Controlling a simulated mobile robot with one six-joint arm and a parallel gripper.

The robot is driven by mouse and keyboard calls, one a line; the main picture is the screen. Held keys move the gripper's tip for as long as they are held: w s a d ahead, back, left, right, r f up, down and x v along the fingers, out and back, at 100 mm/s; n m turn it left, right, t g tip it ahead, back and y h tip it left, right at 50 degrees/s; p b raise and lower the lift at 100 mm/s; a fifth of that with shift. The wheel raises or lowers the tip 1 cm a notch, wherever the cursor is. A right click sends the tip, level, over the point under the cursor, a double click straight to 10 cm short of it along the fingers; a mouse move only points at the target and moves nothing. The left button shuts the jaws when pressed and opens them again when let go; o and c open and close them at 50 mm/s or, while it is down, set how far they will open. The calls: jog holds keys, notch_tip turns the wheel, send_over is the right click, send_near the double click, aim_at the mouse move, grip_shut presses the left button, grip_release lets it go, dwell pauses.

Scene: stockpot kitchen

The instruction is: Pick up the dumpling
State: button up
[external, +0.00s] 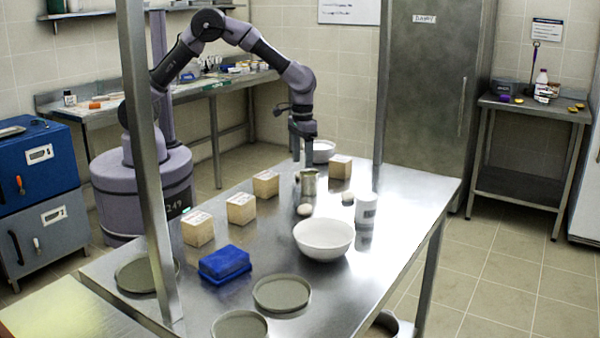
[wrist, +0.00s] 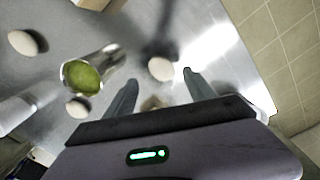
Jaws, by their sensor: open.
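Several pale, rounded lumps that look like dumplings lie on the steel table. In the wrist view, one dumpling (wrist: 161,69) lies between and just beyond my fingertips, apart from them. A second dumpling (wrist: 27,42) is at upper left, and a third (wrist: 78,108) is beside a metal cup (wrist: 82,75) with green contents.
A blue box (external: 224,264) and grey plates (external: 282,293) are at the front. The right edge is mostly clear.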

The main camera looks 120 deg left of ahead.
notch_tip(320, 180, down, 4)
jog(key=shift+s+f+b, duration=0.1)
jog(key=shift+s+b, duration=0.05)
jog(key=shift+b, duration=0.7)
jog(key=shift+c, duration=0.8)
grip_shut()
jog(key=shift+r+p, duration=0.45)
jog(key=shift+r, duration=0.25)
jog(key=r+p, duration=0.1)
jog(key=r, duration=0.1)
jog(key=shift+s+d+r+p, duration=0.2)
jog(key=shift+s+r+p, duration=0.2)
jog(key=s+d, duration=0.2)
jog(key=s, duration=0.2)
jog(key=s+d+p, duration=0.1)
jog(key=s+d, duration=0.2)
jog(key=s, duration=0.1)
jog(key=s+d+r+p, duration=0.1)
jog(key=s+d, duration=0.2)
jog(key=s, duration=0.1)
jog(key=shift+s+d, duration=0.2)
jog(key=shift+s, duration=0.15)
